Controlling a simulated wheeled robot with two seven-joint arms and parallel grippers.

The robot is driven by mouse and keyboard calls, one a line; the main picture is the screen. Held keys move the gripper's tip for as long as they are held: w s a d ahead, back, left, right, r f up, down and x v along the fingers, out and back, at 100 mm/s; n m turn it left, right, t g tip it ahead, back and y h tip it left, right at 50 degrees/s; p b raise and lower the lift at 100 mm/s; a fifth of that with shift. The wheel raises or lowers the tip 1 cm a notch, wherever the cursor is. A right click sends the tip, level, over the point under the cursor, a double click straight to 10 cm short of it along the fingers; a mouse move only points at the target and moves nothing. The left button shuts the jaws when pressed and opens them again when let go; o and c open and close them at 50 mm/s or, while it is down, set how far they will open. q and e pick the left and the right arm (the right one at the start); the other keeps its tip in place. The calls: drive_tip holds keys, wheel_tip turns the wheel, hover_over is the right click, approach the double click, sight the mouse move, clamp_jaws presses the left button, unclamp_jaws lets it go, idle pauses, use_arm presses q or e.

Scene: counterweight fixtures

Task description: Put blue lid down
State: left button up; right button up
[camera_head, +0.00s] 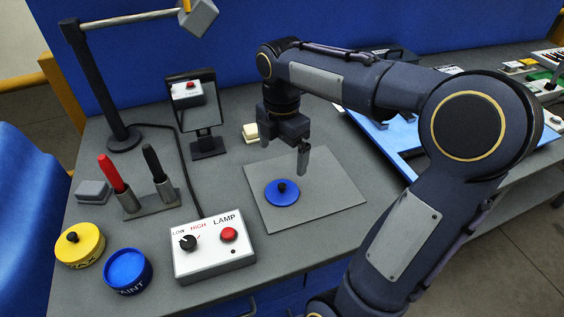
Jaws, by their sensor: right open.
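The blue lid (282,193), a flat disc with a black knob, lies on the grey square mat (335,188) in the middle of the table. My right gripper (284,158) is above and behind the lid, with its two fingers spread apart and nothing between them. The lid is apart from the fingers. An open blue paint tin (127,270) stands at the front left of the table. A yellow tin with a black-knobbed lid (80,245) stands beside it. My left gripper is not in view.
A white lamp control box (213,245) stands left of the mat. Behind it are a holder with red and black tools (146,199), a small mirror stand (203,130) and a lamp post (98,85). A blue tray (395,132) lies at right. The mat's front is clear.

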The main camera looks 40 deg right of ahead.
drive_tip(key=s+a+f+m+t+y, duration=0.2)
drive_tip(key=s+a+m, duration=0.3)
drive_tip(key=m, duration=0.5)
drive_tip(key=s+a+f+m+t+y, duration=0.1)
drive_tip(key=s+a+f+m+t, duration=0.1)
drive_tip(key=s+a+m, duration=0.4)
drive_tip(key=s+m+t, duration=0.1)
drive_tip(key=s+m, duration=0.2)
drive_tip(key=m, duration=0.1)
drive_tip(key=shift+s+a+f+m+t+y, duration=0.3)
drive_tip(key=shift+s+f+m+y, duration=0.05)
drive_tip(key=shift+s+m+y, duration=0.05)
drive_tip(key=shift+r, duration=0.1)
drive_tip(key=shift+r, duration=0.1)
